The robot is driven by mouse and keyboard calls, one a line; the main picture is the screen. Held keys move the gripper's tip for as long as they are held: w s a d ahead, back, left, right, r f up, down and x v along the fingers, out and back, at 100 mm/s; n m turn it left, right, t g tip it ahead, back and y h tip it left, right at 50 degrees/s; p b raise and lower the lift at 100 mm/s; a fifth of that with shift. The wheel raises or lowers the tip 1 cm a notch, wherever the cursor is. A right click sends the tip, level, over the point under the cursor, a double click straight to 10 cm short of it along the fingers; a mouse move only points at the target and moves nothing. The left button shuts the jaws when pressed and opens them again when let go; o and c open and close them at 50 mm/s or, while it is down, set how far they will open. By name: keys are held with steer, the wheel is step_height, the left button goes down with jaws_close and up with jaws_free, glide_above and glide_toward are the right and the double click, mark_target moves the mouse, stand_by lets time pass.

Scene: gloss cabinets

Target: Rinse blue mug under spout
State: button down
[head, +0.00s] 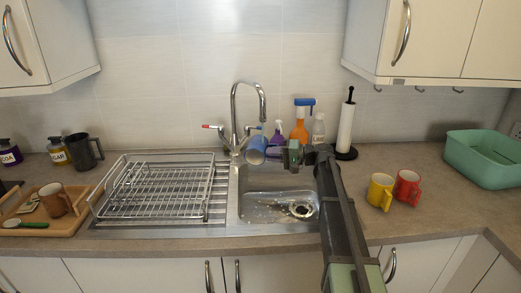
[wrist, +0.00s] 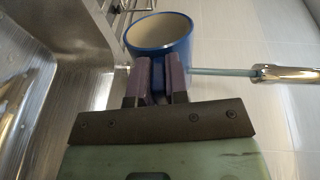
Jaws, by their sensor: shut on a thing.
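The blue mug (head: 257,151) is held tilted over the sink basin, below the end of the chrome spout (head: 263,112). In the wrist view the mug (wrist: 165,45) shows its pale inside, with its mouth turned sideways from the spout (wrist: 287,73). A thin pale-blue stream (wrist: 222,71) joins the spout end to the mug's outer side. My gripper (head: 283,154) comes from the right. Its fingers (wrist: 160,76) are shut on the mug, at what looks like its handle. Whether water is inside the mug cannot be told.
A wire dish rack (head: 155,190) stands left of the basin (head: 262,208). Bottles (head: 299,130) and a paper-towel roll (head: 345,128) stand behind. Yellow (head: 380,191) and red (head: 406,188) mugs and a green tub (head: 484,160) are on the right. A wooden tray (head: 70,217) is far left.

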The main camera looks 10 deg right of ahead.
steer(key=shift+s, duration=0.1)
steer(key=s+a, duration=0.4)
steer(key=s, duration=0.5)
stand_by(0.7)
steer(key=s+r+p, duration=0.1)
steer(key=s+a+r+p, duration=0.1)
steer(key=s, duration=0.1)
steer(key=s+a+r+p, duration=0.1)
steer(key=shift+s, duration=0.3)
